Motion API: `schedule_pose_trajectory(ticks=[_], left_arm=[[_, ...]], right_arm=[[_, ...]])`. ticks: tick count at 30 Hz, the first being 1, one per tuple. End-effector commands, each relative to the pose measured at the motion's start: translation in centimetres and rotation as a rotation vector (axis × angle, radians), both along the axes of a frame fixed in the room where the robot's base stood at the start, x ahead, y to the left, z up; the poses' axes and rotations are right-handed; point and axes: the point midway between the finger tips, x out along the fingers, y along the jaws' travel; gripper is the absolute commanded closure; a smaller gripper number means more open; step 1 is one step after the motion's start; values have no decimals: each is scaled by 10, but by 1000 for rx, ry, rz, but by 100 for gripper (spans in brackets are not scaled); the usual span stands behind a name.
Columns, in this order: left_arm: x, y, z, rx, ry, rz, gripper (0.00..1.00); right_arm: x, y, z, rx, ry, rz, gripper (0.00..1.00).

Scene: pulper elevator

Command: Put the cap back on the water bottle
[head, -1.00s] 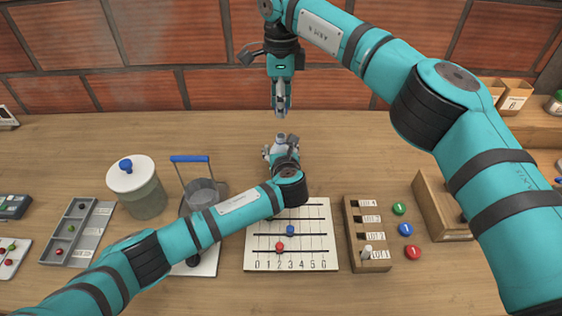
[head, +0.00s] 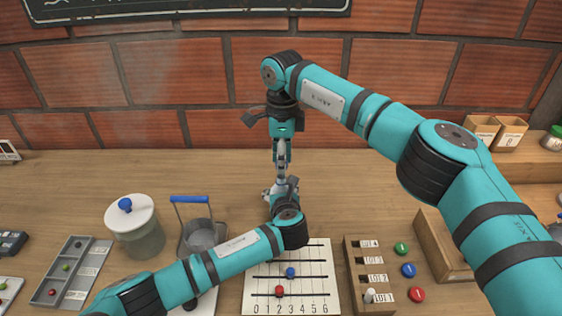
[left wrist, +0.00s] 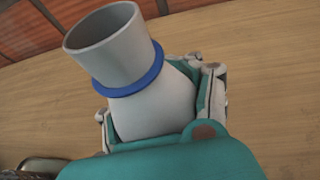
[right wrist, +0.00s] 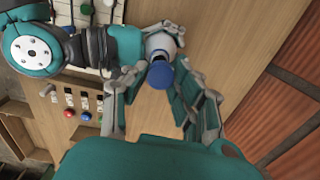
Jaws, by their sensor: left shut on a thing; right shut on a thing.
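The water bottle is pale grey with a blue ring round its neck; the left wrist view shows its open, uncapped mouth (left wrist: 108,42). My left gripper (left wrist: 160,105) is shut around the bottle's body, and it shows small in the head view (head: 281,192). The blue cap (right wrist: 160,75) is between the fingertips of my right gripper (right wrist: 155,82), with the bottle (right wrist: 161,43) just beyond it. In the head view my right gripper (head: 282,170) points down over the bottle, which the grippers mostly hide. The exact gap between cap and mouth cannot be told.
A counting board (head: 250,290) lies in front of the left arm. A lidded jar (head: 140,238) and a blue-handled container (head: 188,240) stand at left. A wooden slotted block (head: 357,302) and numbered discs are at right. The table behind the bottle is clear.

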Motion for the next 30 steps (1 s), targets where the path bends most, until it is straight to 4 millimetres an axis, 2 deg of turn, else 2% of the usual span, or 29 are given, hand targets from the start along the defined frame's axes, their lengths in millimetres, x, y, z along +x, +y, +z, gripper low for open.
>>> schedule_pose_trajectory(ticks=[3, 19, 30], left_arm=[[0, 0, 1, -1, -2, -1, 100], [0, 0, 1, -1, -2, -1, 100], [0, 0, 1, -1, -2, -1, 100]], right_arm=[[-2, 0, -9, 3, -2, 1, 82], [-1, 0, -10, 3, -2, 0, 82], [-1, 0, -27, 4, -2, 3, 82]])
